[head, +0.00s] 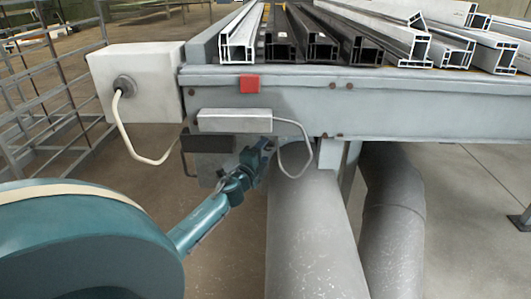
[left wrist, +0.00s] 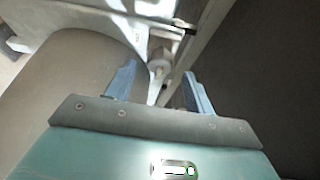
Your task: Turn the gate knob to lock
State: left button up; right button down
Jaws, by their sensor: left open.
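My left gripper (head: 262,150) reaches in under the front edge of the bench, below a small pale box. In the left wrist view my left gripper (left wrist: 158,88) has its two blue fingers apart with nothing held between them. A small round grey part, which looks like the gate knob (left wrist: 159,66), shows just beyond the gap between the fingertips, with a light mark on it. It appears apart from the fingers. Its exact setting is too small to tell. In the head view I cannot make out the knob; the gripper and bench parts hide that spot. My right gripper is not in view.
The bench front rail (head: 430,105) bears a red block (head: 249,84), a pale box (head: 235,120) with a cable and a dark box (head: 208,143). A white box (head: 135,80) is at the left. Several profiles lie on top. Thick grey pipes (head: 310,230) stand close below.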

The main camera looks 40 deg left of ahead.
pick_arm(q)
jog(key=shift+x, duration=1.05)
jog(key=shift+c, duration=0.4)
